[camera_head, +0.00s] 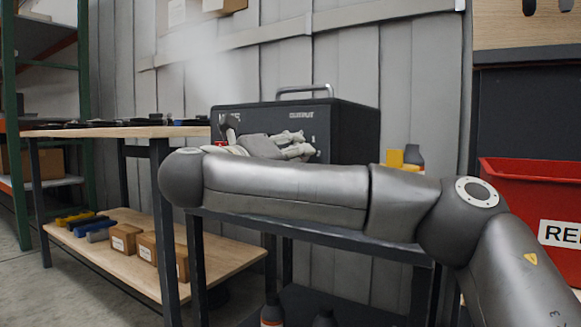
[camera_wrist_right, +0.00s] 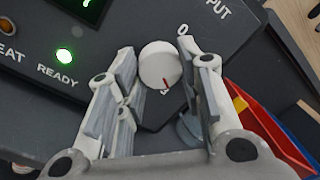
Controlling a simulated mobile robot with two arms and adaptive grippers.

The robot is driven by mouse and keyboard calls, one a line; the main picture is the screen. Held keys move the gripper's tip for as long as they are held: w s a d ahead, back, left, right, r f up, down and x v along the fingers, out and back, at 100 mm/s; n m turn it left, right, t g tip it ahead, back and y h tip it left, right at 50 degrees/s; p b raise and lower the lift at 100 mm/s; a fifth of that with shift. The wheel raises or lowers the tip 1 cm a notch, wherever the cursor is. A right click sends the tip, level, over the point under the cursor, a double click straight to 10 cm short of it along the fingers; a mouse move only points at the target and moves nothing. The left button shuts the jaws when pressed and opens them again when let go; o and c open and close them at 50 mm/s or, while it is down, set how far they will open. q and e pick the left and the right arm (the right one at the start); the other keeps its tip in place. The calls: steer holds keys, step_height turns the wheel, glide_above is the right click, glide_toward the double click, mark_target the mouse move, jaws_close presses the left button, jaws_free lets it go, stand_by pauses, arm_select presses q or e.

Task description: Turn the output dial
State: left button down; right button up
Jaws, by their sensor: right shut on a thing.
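The output dial (camera_wrist_right: 160,66) is a round pale knob with a red mark, on the dark face of the black control box (camera_head: 352,132). In the right wrist view, its red mark points toward the lower right of the picture. My right gripper (camera_wrist_right: 156,50) is shut on the dial, one finger on each side. In the head view my right gripper (camera_head: 292,147) is at the box's front, and the dial is hidden behind it. Part of the "OUTPUT" lettering (camera_wrist_right: 212,10) and a "0" show beside the dial. My left gripper is not in view.
A lit green READY lamp (camera_wrist_right: 64,56) and part of a green display (camera_wrist_right: 92,10) are on the panel. A red bin (camera_head: 530,185) stands at the right. A wooden workbench (camera_head: 120,132) is at the left. Yellow and grey objects (camera_head: 395,158) stand right of the box.

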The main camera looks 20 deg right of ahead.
steer(key=m+g, duration=0.1)
steer(key=m, duration=1)
steer(key=shift+f+m+b, duration=0.15)
steer(key=shift+m+b, duration=0.15)
steer(key=shift+m, duration=0.1)
steer(key=shift+a, duration=0.1)
steer(key=o, duration=1)
steer(key=shift+c, duration=0.2)
steer(key=shift+o, duration=0.4)
steer(key=shift+r, duration=0.2)
